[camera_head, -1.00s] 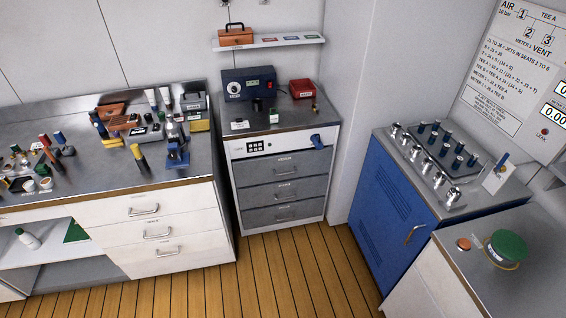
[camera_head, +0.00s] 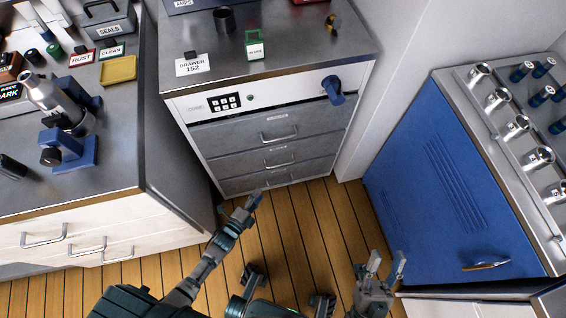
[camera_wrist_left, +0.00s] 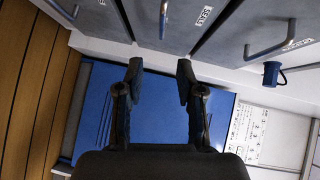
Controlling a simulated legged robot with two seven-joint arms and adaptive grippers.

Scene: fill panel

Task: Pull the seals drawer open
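The grey drawer unit (camera_head: 172,100) has three stacked drawers with bar handles. In the left wrist view, turned sideways, the middle drawer's label (camera_wrist_left: 203,15) reads as SEALS, beside its handle (camera_wrist_left: 163,18). This drawer (camera_head: 310,155) looks shut. The top drawer's handle (camera_wrist_left: 270,40) is further right in the wrist view; the bottom drawer's handle (camera_wrist_left: 75,8) is further left. My left gripper (camera_head: 253,196) is in front of the unit's lower part, apart from the handles. Its fingers (camera_wrist_left: 160,66) are spread and empty. My right gripper (camera_head: 386,258) is open and empty, near the blue cabinet.
The workbench (camera_head: 110,170) with white drawers stands close on the left. The blue cabinet (camera_head: 420,180) stands on the right. Open wooden floor (camera_head: 310,225) lies between.

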